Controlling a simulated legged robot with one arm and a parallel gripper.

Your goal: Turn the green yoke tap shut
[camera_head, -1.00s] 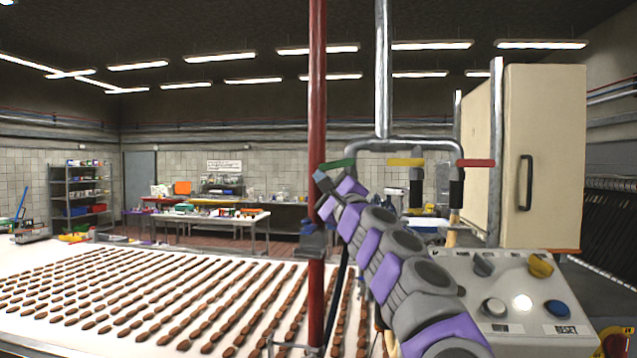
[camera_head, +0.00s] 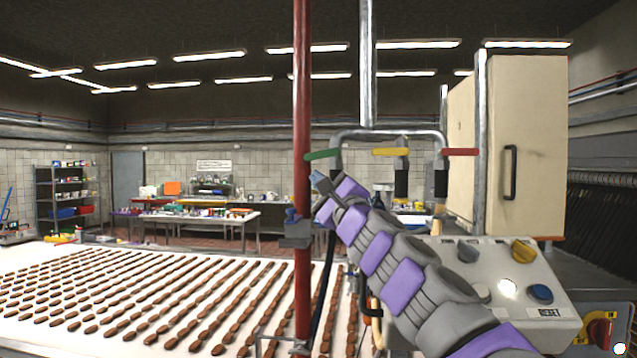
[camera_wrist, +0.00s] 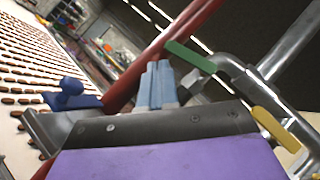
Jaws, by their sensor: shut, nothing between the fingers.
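The green tap handle (camera_head: 322,154) sits at the left end of the grey pipe yoke (camera_head: 385,133), lying nearly level and reaching left toward the red post. In the wrist view the green handle (camera_wrist: 190,56) is just beyond and to the upper right of my fingertips. My gripper (camera_head: 317,178) is shut and empty, just below the green handle in the head view. Its blue-grey fingers (camera_wrist: 156,86) are together in the wrist view, with a visible gap to the handle. The yellow handle (camera_head: 391,152) and red handle (camera_head: 460,152) lie level on the same yoke.
A red post (camera_head: 302,80) stands just left of my gripper, with a blue knob (camera_wrist: 68,92) on its bracket. A control panel (camera_head: 485,282) and a cream cabinet (camera_head: 530,150) are at right. A white conveyor (camera_head: 50,252) with rows of brown biscuits fills the lower left.

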